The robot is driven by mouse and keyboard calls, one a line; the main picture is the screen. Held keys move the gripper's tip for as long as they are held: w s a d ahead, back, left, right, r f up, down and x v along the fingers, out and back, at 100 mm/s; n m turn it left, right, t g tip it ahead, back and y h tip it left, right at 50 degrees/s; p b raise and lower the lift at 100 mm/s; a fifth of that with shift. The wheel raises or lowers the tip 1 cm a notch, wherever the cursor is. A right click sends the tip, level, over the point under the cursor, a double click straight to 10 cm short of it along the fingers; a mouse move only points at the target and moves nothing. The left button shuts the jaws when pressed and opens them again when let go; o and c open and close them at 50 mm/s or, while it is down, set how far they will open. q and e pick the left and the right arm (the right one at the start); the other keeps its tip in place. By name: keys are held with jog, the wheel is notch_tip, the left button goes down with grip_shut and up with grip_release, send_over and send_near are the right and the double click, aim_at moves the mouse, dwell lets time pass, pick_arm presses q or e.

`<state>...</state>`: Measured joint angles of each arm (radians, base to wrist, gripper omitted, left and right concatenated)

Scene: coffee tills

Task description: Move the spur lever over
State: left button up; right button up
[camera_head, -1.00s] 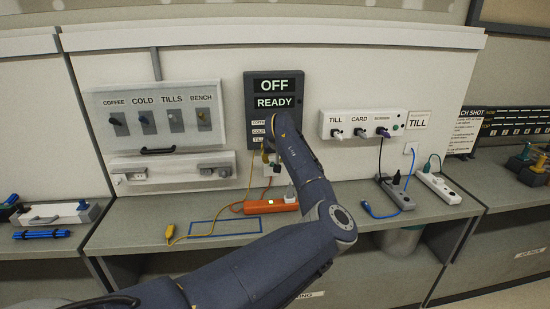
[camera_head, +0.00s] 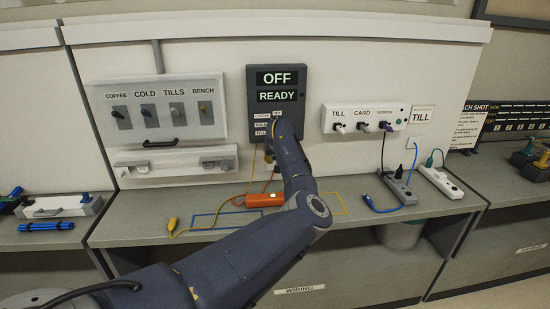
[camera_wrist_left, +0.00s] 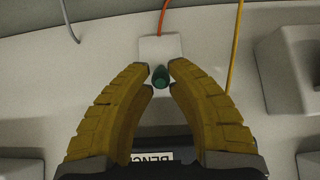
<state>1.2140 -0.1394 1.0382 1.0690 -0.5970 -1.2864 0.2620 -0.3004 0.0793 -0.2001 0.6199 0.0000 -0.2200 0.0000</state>
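The spur lever is a small green knob (camera_wrist_left: 160,77) on a white wall plate (camera_wrist_left: 161,48), seen in the left wrist view. My left gripper (camera_wrist_left: 160,70) has its yellow fingers on either side of the knob, with a gap between the tips. I cannot tell whether a fingertip touches it. In the head view my left arm reaches up to the wall below the dark OFF / READY panel (camera_head: 289,96), and mostly hides the gripper and the lever. A label reading "BENC" (camera_wrist_left: 152,157) shows between the fingers. My right gripper is not in view.
An orange cord (camera_wrist_left: 163,17) and a yellow cord (camera_wrist_left: 234,50) run close by the gripper. An orange box (camera_head: 264,200) lies on the bench below. A switch panel (camera_head: 162,141) is at left, a TILL/CARD socket panel (camera_head: 366,118) at right.

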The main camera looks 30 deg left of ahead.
pick_arm(q)
grip_shut()
